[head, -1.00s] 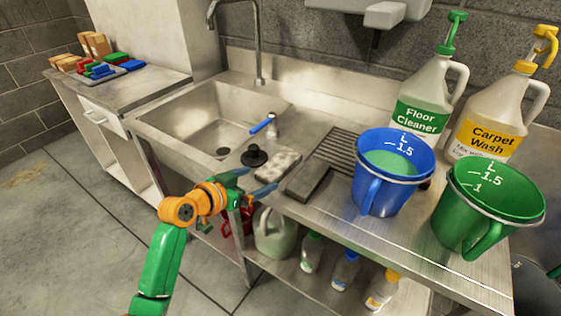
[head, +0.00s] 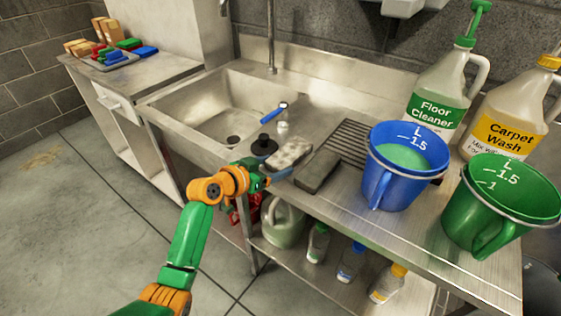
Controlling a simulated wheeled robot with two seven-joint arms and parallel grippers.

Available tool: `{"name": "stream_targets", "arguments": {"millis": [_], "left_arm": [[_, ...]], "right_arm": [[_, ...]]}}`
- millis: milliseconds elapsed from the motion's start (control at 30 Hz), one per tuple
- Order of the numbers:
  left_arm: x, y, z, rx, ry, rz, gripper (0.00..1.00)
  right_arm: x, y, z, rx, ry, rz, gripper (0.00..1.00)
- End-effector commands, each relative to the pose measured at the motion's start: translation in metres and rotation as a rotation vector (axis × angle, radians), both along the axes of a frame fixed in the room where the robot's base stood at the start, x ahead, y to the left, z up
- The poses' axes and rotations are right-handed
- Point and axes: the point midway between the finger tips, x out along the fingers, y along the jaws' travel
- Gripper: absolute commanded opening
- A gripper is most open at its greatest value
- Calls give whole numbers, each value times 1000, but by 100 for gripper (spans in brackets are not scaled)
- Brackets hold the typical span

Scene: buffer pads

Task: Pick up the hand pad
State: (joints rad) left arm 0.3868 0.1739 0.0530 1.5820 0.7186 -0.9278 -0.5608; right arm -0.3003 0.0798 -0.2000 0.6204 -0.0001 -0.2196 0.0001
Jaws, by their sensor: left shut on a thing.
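A pale grey speckled pad (head: 290,152), which I take to be the hand pad, is at the front edge of the steel counter, just right of the sink. My left gripper (head: 277,175) reaches it from the front left. Its blue fingers are at the near end of the pad and shut on it. The small size hides how deep the grip is. The pad shows no clear gap above the counter. My right gripper is not in view.
A dark grey block (head: 318,171) lies close right of the pad, before a slotted drain area (head: 355,143). A black knobbed stopper (head: 264,146) is close left. A blue bucket (head: 392,182) and green bucket (head: 470,235) stand right. The sink (head: 222,105) is behind left.

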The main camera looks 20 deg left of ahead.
Motion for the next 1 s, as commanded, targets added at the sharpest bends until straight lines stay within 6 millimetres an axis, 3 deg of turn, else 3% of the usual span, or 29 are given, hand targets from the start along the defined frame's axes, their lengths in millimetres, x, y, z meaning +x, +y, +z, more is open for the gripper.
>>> {"name": "stream_targets", "arguments": {"millis": [200, 433, 667, 800, 1000], "left_arm": [[0, 1, 32, 5, -8, -1, 21], [-51, -2, 94, 7, -8, -1, 21], [-115, -6, 118, 5, -2, 0, 21], [-126, -8, 132, -5, 10, -4, 21], [-137, -8, 133, -2, 5, -2, 21]], "right_arm": [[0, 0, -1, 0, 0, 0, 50], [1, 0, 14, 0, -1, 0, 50], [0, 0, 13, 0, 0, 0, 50], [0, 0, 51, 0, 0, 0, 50], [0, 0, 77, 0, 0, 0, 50]]}}
